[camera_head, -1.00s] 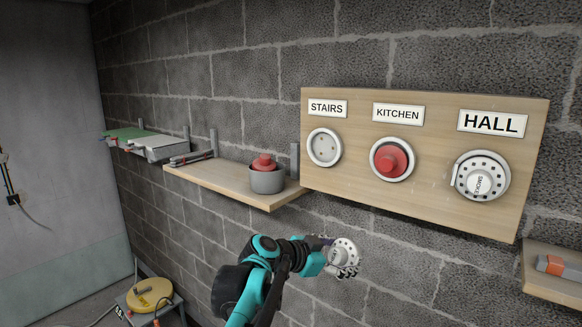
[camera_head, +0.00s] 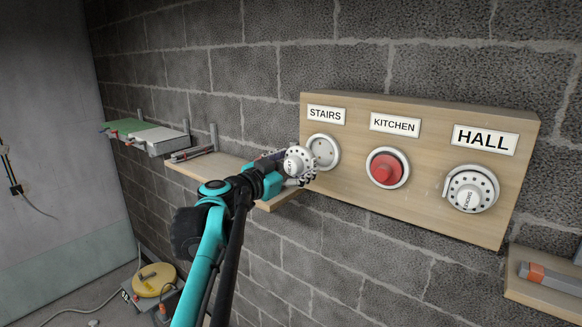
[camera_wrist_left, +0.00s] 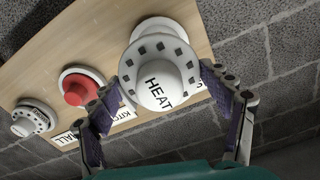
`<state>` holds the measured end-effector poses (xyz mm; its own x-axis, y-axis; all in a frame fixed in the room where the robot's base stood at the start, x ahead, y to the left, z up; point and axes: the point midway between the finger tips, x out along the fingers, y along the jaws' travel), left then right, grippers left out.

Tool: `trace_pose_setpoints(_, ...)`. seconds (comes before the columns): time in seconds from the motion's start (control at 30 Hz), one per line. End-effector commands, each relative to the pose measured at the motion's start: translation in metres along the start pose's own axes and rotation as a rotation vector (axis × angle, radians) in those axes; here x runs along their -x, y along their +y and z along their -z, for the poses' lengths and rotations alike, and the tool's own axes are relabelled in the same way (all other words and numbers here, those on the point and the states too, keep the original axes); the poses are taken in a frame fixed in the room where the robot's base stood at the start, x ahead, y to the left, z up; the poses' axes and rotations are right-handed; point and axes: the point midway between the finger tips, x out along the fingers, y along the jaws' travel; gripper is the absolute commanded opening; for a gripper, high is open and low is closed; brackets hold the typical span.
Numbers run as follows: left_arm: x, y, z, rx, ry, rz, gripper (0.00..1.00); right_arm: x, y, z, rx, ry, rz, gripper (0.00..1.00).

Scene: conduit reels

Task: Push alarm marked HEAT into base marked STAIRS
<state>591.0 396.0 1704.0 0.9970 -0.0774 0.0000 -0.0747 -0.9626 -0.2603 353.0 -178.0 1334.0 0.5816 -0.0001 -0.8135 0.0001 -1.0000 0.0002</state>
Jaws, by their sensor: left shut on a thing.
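The white alarm marked HEAT (camera_head: 292,161) has dark slots around its rim; its lettering reads clearly in the left wrist view (camera_wrist_left: 155,92). My left gripper (camera_head: 300,167) is shut on it, with one finger on each side in the left wrist view (camera_wrist_left: 163,80). The base marked STAIRS (camera_head: 325,151) is a round, empty white socket on the wooden board. The held alarm is just left of it in the head view and overlaps its edge. In the left wrist view a white round base (camera_wrist_left: 160,27) shows partly behind the alarm. Whether they touch cannot be told.
The board (camera_head: 420,220) also carries a red piece in the KITCHEN base (camera_head: 387,168) and a SMOKE alarm in the HALL base (camera_head: 470,189). A wooden shelf (camera_head: 200,169) lies behind my arm. Another shelf (camera_head: 545,295) is at lower right.

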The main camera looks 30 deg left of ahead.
Motion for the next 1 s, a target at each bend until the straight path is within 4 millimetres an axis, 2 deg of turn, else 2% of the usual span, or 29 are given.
trace_pose_setpoints(0.6, -0.063, 0.0, 0.001, 0.0, 0.0, -0.002, 0.47, -0.002, 0.0, -0.002, 0.0, 0.0, 0.0, 0.54)
trace_pose_setpoints(1.0, -0.074, 0.001, 0.0, 0.0, 0.0, -0.001, 0.47, -0.002, 0.0, -0.001, 0.0, 0.0, 0.0, 0.54)
